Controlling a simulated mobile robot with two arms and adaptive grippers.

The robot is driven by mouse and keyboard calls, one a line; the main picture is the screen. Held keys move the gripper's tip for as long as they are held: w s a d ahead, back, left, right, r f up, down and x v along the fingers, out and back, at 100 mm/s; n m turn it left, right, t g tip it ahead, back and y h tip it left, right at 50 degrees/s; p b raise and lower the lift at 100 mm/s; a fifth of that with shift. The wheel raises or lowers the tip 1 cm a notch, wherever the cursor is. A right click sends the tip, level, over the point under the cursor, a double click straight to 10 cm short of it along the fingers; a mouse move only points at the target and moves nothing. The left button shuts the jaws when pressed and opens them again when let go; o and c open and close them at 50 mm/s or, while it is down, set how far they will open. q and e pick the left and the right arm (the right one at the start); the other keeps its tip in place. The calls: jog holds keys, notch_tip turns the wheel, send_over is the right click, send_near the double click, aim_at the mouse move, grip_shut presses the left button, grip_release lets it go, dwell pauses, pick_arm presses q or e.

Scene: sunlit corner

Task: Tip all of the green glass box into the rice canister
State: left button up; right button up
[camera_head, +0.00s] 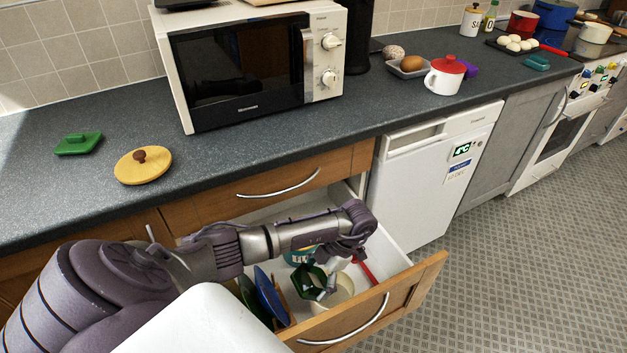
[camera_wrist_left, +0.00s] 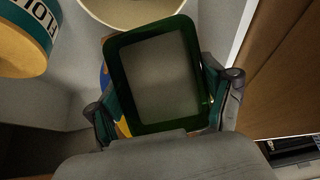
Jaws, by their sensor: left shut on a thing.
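The green glass box (camera_head: 312,281) is in my left gripper (camera_head: 326,284), over the open drawer (camera_head: 408,283). In the left wrist view the box (camera_wrist_left: 118,84) shows as a green rectangular rim around a grey-brown middle, with a finger on each side. I cannot tell what is inside it. A cream round canister (camera_head: 346,290) stands in the drawer right beside the box, partly hidden by the gripper. Its pale rim (camera_wrist_left: 128,22) shows at the top of the left wrist view. No rice label is visible on it. My right gripper is not in view.
A teal-labelled flour canister (camera_wrist_left: 38,28) stands near the box. A blue plate-like thing (camera_head: 270,296) and a red-handled utensil (camera_head: 364,270) are also in the drawer. A green lid (camera_head: 78,144) and yellow lid (camera_head: 143,166) lie on the counter (camera_head: 225,155).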

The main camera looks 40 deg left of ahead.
pick_arm(q)
jog(key=shift+w+d+g+y+b, duration=0.15)
jog(key=shift+w+g+y+b, duration=0.25)
jog(key=shift+g, duration=0.4)
jog(key=shift+w+d+r+g+p, duration=0.15)
jog(key=shift+g+p, duration=0.15)
jog(key=shift+p, duration=0.1)
jog(key=shift+w+g, duration=0.15)
jog(key=shift+g, duration=0.15)
jog(key=shift+d+y, duration=0.1)
jog(key=shift+y, duration=0.2)
jog(key=shift+w+g, duration=0.1)
jog(key=shift+g, duration=0.4)
jog(key=shift+d+f+g+y+b, duration=0.1)
jog(key=shift+f+g+y+b, duration=0.2)
jog(key=shift+g, duration=0.1)
jog(key=shift+w+r, duration=0.1)
jog(key=shift+w, duration=0.1)
jog(key=shift+r+g, duration=0.1)
jog(key=shift+g, duration=0.2)
